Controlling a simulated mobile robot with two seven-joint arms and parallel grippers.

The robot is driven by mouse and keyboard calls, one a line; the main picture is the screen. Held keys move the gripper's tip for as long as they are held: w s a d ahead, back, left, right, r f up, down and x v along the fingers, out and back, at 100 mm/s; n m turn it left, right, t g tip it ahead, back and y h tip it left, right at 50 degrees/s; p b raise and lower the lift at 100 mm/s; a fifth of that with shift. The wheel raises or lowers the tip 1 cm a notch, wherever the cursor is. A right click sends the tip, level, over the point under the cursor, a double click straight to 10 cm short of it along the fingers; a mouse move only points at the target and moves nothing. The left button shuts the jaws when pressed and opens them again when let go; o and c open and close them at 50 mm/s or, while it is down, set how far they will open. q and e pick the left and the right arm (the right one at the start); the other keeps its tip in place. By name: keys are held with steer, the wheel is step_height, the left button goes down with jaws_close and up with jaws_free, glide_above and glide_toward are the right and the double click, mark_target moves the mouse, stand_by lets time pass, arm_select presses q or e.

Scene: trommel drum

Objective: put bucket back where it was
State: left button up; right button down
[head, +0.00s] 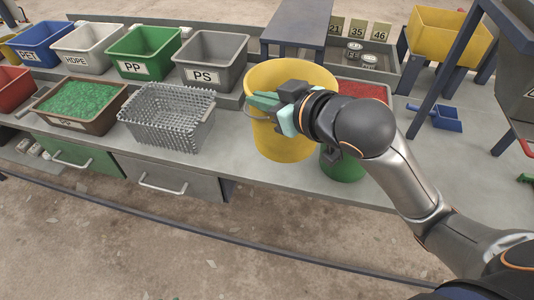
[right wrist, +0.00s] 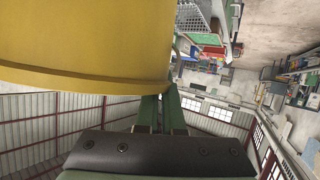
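The yellow bucket (head: 285,141) stands upright at the bench's front, right of the middle in the head view. A thin handle wire shows at its left side. In the right wrist view the bucket (right wrist: 85,40) fills the upper left. My right gripper (head: 276,111) is at its near side, with fingers close together against it in the right wrist view (right wrist: 161,108). They appear shut on the bucket at its handle; the exact contact is hidden. I cannot tell whether its base touches the bench. My left gripper is not in view.
A wire basket (head: 168,117) and a brown tray of green flakes (head: 75,122) sit left of the bucket. Bins marked HDPE (head: 88,46), PP (head: 143,52) and PS (head: 211,61) stand behind. A green container (head: 343,166) is close on the right. A blue scoop (head: 440,117) lies further right.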

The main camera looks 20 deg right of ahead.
mark_target(252, 112)
steer(key=s+a+f+n+g+y+b, duration=0.1)
steer(key=s+a+f+n+y, duration=0.1)
steer(key=a+f+n+y, duration=0.15)
steer(key=shift+m+h, duration=0.45)
steer(key=w+d+f, duration=0.1)
steer(key=w, duration=0.1)
steer(key=w+d+f, duration=0.1)
steer(key=w, duration=0.2)
steer(key=w+d+f, duration=0.1)
steer(key=w, duration=0.1)
steer(key=shift+w+d+f, duration=0.1)
steer(key=shift+w+f, duration=0.1)
steer(key=shift+f, duration=0.15)
steer(key=w+d+f, duration=0.2)
steer(key=w+f, duration=0.3)
steer(key=f, duration=0.4)
steer(key=shift+f+b, duration=0.15)
steer(key=shift+b, duration=0.3)
steer(key=c, duration=1.5)
jaws_free()
steer(key=shift+w+f, duration=0.1)
steer(key=shift+f, duration=0.05)
steer(key=o, duration=0.5)
steer(key=shift+c, duration=0.2)
